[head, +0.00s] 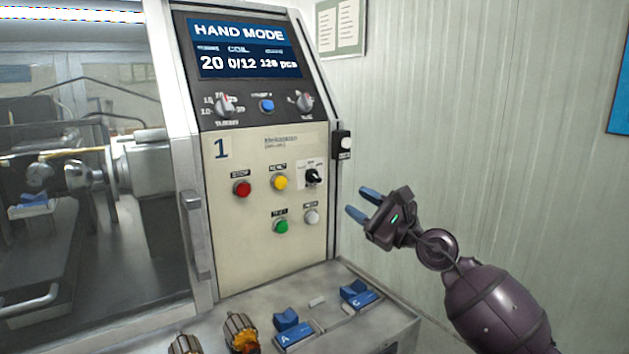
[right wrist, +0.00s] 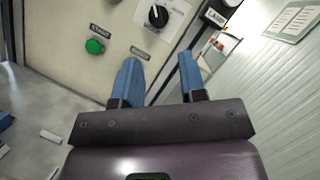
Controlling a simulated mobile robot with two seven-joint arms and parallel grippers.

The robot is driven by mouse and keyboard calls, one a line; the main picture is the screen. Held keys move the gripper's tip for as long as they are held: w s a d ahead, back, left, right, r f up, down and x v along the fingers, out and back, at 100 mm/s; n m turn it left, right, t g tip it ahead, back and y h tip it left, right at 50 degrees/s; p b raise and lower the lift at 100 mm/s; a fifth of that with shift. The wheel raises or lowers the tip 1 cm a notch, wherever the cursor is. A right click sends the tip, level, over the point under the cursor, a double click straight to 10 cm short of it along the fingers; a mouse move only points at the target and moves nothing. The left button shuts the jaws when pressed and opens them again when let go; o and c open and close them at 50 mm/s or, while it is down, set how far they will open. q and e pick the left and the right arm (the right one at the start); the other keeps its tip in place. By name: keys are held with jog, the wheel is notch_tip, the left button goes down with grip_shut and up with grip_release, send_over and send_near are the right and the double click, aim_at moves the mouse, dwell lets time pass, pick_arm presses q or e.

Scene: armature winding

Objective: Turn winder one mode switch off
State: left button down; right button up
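The winder's control panel (head: 240,225) carries a large "1" label, and its screen (head: 245,48) reads HAND MODE. A black rotary switch (head: 313,177) sits on the panel's right side, on a small white plate. It also shows at the top of the right wrist view (right wrist: 158,16). The lettering on its plate is too small to read. My right gripper (head: 360,203) is open and empty, to the right of the panel and lower than the switch. Its two blue fingers (right wrist: 160,80) are apart in the right wrist view. My left gripper is not in view.
A lamp switch box (head: 341,145) juts from the panel's right edge. Blue holders (head: 294,333) and armatures (head: 241,333) stand on the ledge below. Free room lies before the wall.

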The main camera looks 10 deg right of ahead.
aim_at(319, 179)
jog(key=shift+n, duration=0.7)
jog(key=x, duration=1)
jog(key=shift+a, duration=0.25)
jog(key=shift+s+d+r, duration=0.1)
jog(key=shift+r, duration=0.05)
grip_shut()
